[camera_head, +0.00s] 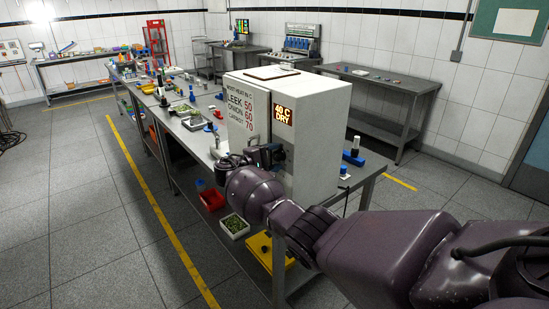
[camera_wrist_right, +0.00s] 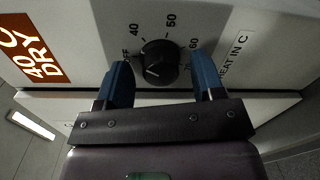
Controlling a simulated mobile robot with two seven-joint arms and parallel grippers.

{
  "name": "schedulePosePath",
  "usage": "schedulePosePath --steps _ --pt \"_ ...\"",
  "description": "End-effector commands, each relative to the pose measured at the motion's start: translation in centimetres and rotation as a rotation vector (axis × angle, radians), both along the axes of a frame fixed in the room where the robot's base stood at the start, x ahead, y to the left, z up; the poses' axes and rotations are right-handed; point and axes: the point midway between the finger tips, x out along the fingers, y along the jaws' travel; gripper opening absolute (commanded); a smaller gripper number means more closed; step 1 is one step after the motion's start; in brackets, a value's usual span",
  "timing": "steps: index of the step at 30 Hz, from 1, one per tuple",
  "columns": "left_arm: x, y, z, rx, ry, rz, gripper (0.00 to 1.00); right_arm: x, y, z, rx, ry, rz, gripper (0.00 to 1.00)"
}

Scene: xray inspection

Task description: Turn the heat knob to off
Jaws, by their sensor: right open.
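The heat knob (camera_wrist_right: 158,62) is a round black dial on the pale face of the dryer cabinet (camera_head: 322,135). In the right wrist view it is ringed by the marks 40, 50, 60 and a partly hidden OFF at its left. A pale line shows on its lower left; I cannot tell which mark it indicates. My right gripper (camera_wrist_right: 161,66) is open, its blue fingers on either side of the knob. Gaps show between fingers and knob. In the head view the right gripper (camera_head: 264,156) is at the cabinet's front. My left gripper is not in view.
The orange display (camera_head: 283,115) reads 40 C DRY. The cabinet stands on a steel bench (camera_head: 362,185); a board on its door lists leek 50, onion 60 and 70. A blue-based item (camera_head: 353,156) stands right of it. A white tray of greens (camera_head: 233,226) lies below.

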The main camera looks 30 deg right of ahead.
Motion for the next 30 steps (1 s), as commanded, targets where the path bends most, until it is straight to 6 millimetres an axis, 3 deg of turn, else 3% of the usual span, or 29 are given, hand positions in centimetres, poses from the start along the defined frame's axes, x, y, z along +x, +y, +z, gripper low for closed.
schedulePosePath --steps 18,30 --pt "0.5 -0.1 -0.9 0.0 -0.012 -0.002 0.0 -0.5 9.5 0.4 0.001 0.0 0.002 0.62" --pt "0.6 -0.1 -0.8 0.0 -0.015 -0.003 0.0 -0.5 10.5 0.5 0.0 0.0 0.001 0.62"
